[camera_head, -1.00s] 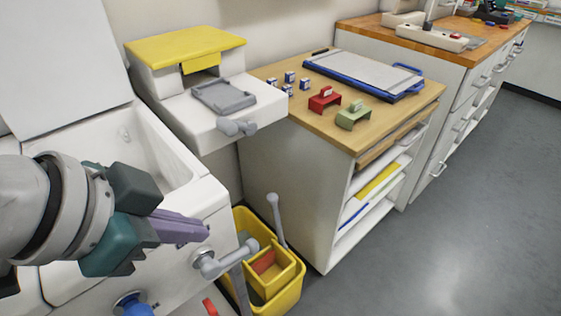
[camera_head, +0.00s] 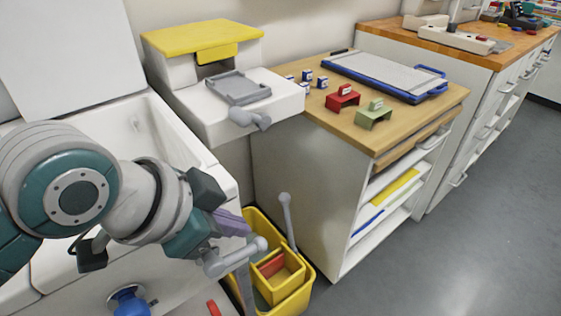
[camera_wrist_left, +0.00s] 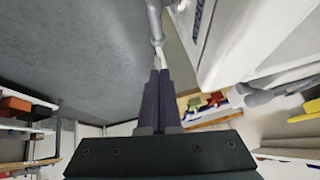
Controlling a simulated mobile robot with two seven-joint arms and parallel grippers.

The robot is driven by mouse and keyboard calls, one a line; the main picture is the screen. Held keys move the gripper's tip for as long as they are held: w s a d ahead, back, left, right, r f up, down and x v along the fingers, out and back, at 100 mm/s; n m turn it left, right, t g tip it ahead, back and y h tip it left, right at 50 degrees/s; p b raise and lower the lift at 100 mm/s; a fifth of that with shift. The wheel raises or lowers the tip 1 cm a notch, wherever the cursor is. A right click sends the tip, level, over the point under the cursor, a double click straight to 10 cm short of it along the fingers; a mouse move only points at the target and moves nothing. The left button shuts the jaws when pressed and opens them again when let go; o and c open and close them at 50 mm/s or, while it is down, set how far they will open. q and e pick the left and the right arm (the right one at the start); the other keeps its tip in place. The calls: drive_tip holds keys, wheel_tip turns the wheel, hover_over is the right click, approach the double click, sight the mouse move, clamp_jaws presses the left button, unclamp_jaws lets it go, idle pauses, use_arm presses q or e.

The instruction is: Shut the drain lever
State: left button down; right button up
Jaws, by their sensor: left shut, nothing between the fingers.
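The drain lever (camera_head: 236,257) is a grey bar with a rounded end on the lower right front of the white sink (camera_head: 165,270). It points to the right, roughly level. My left gripper (camera_head: 242,226) is shut and empty. Its purple fingers are just above the lever in the head view and hide part of the sink side behind. In the left wrist view the closed fingers (camera_wrist_left: 158,75) point at a grey rod (camera_wrist_left: 155,22), apparently the lever. I cannot tell whether they touch. My right gripper is not in view.
A yellow bucket (camera_head: 303,298) with grey uprights stands close beside the lever. A second grey handle (camera_head: 250,118) sticks out from the white unit with the yellow lid (camera_head: 195,38). A blue fitting (camera_head: 130,300) is low on the sink front. Open floor lies to the right.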

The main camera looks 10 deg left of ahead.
sight(253, 244)
use_arm(q)
drive_tip(key=f, duration=0.2)
drive_tip(key=w+f+b, duration=0.1)
drive_tip(key=f, duration=0.2)
drive_tip(key=shift+w+d+f+b, duration=0.1)
drive_tip(key=shift+w+f+b, duration=0.3)
drive_tip(key=shift+a+f, duration=0.2)
drive_tip(key=shift+f, duration=0.3)
drive_tip(key=shift+a, duration=0.15)
